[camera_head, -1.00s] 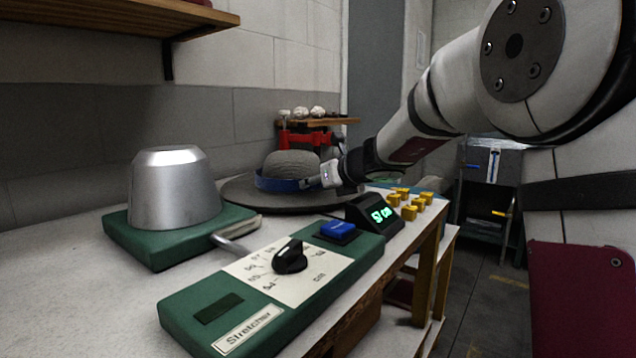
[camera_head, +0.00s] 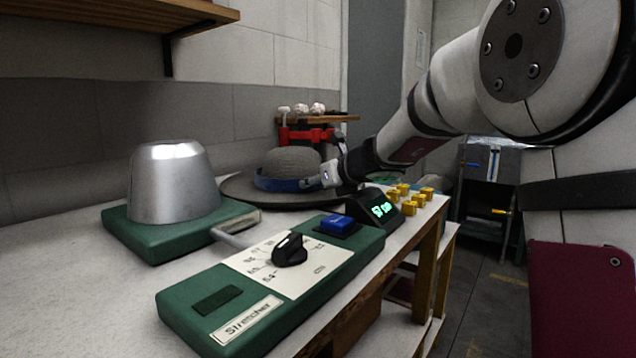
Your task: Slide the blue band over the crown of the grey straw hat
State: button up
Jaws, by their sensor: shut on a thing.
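The grey straw hat (camera_head: 293,160) lies on the far part of the table, its dome-shaped crown up and its wide dark brim (camera_head: 240,190) spread flat. The blue band (camera_head: 275,184) is around the lower part of the crown, close above the brim. Whether it touches the brim all round I cannot tell, as its far side is hidden behind the crown. My gripper (camera_head: 312,183) is at the right side of the crown, shut on the band's near right edge. The fingertips are small in this view.
A metal dome on a green base (camera_head: 172,185) stands at left. Several yellow blocks (camera_head: 408,197) sit at the right edge. A red rack (camera_head: 308,136) stands behind.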

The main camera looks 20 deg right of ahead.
jog(key=shift+f, duration=0.15)
jog(key=o, duration=1)
